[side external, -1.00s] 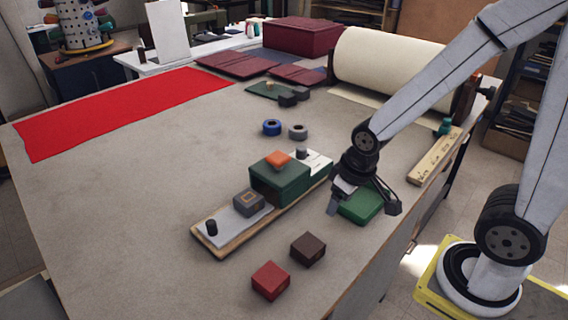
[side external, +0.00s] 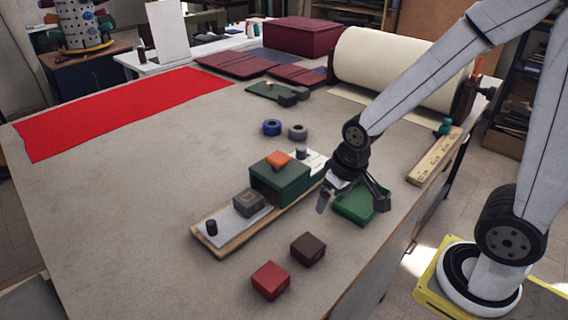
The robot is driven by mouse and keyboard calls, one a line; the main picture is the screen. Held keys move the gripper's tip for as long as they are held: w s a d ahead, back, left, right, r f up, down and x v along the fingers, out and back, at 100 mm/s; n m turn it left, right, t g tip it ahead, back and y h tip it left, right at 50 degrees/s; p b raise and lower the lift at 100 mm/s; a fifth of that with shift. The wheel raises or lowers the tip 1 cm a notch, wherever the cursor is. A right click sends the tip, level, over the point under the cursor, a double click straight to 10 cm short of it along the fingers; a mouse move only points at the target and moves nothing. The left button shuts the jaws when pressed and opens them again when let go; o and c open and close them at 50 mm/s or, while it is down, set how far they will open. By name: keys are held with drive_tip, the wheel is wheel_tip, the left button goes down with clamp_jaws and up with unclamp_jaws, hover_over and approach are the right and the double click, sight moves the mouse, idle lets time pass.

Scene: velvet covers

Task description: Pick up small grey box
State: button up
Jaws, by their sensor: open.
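The small grey box (side external: 249,202), with a faint square mark on its face, sits on a pale plate on a wooden board (side external: 226,248). It stands just left of a larger green box (side external: 280,184) that has an orange block (side external: 278,158) on top. My gripper (side external: 352,204) is open, with its fingers spread and nothing seen between them. It is to the right of the grey box and apart from it, over or beside a green tray (side external: 353,212), which it partly hides. I cannot tell its exact height.
Dark pegs (side external: 211,228) stand near the board's ends. A red box (side external: 271,281) and a dark brown box (side external: 308,249) lie in front. Blue (side external: 272,127) and grey (side external: 298,131) rings lie behind. A red cloth (side external: 120,110) covers the back left.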

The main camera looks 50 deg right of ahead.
drive_tip(key=w+a+r+m+g, duration=0.1)
drive_tip(key=w+a+m, duration=0.2)
drive_tip(key=w+m, duration=0.6)
drive_tip(key=m+g, duration=0.1)
drive_tip(key=m, duration=0.5)
hover_over(251, 195)
drive_tip(key=s+d, duration=0.1)
drive_tip(key=s, duration=0.1)
drive_tip(key=shift+w+f, duration=0.1)
drive_tip(key=shift+f, duration=0.05)
drive_tip(key=shift+w+a+f+m+g, duration=0.1)
drive_tip(key=shift+w+a+m+g, duration=0.25)
drive_tip(key=shift+w+m, duration=0.5)
drive_tip(key=shift+s, duration=0.1)
drive_tip(key=shift+f, duration=0.1)
drive_tip(key=shift+f, duration=1.2)
drive_tip(key=shift+f, duration=0.1)
drive_tip(key=shift+f, duration=2.5)
